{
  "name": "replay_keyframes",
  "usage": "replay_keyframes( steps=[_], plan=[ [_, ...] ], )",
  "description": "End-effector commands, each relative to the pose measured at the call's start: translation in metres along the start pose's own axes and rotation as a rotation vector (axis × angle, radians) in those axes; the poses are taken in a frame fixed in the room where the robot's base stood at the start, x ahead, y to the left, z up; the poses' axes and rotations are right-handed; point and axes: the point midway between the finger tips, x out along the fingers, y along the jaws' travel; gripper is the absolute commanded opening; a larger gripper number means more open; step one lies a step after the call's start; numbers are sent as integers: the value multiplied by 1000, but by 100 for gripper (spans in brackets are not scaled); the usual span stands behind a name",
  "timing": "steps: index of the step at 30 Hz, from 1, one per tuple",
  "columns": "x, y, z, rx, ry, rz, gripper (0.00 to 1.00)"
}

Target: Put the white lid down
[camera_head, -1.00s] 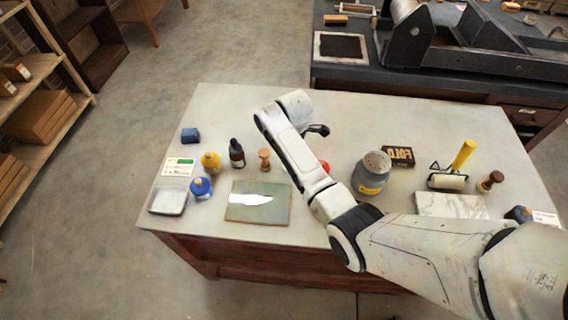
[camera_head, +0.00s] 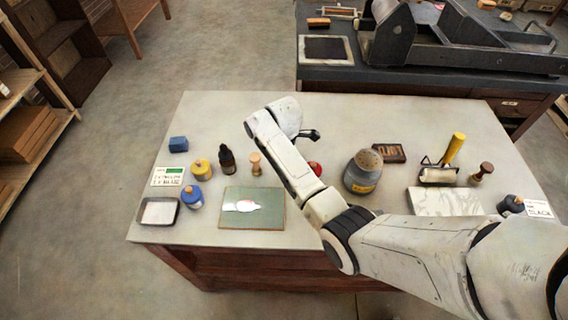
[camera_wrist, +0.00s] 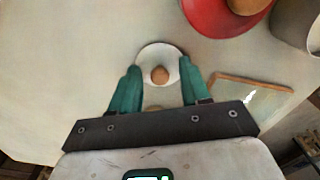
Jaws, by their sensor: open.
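The white lid (camera_wrist: 148,52), a round disc with a tan knob, shows in the wrist view over the pale tabletop. My gripper (camera_wrist: 159,67) is open, with its teal fingers at either side of the lid's near half. I cannot tell whether the fingers touch its rim or whether the lid lies flat on the table. A small tan thing (camera_wrist: 152,108) shows partly between the fingers, nearer the palm. In the head view my arm hides the lid, and my gripper's fingers are mostly hidden behind the wrist.
A red round thing (camera_wrist: 212,18) with a tan knob lies close by, beside a grey pot (camera_head: 362,172). A green plate (camera_head: 270,196) with a white patch is at the front. Bottles and jars stand left; a roller (camera_head: 437,175) and marble slab (camera_head: 445,202) are right.

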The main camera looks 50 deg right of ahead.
Motion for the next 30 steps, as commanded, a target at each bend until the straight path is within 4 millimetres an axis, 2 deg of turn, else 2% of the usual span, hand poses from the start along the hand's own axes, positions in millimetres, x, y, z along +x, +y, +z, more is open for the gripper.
replay_keyframes(
  steps=[5,8,21,25,30],
  plan=[
    [-9,0,0,0,0,1,46],
    [-24,1,0,0,1,4,46],
    [-110,0,0,0,0,1,46],
    [-120,0,0,0,0,0,46],
    [-123,0,0,0,0,-1,46]
  ],
)
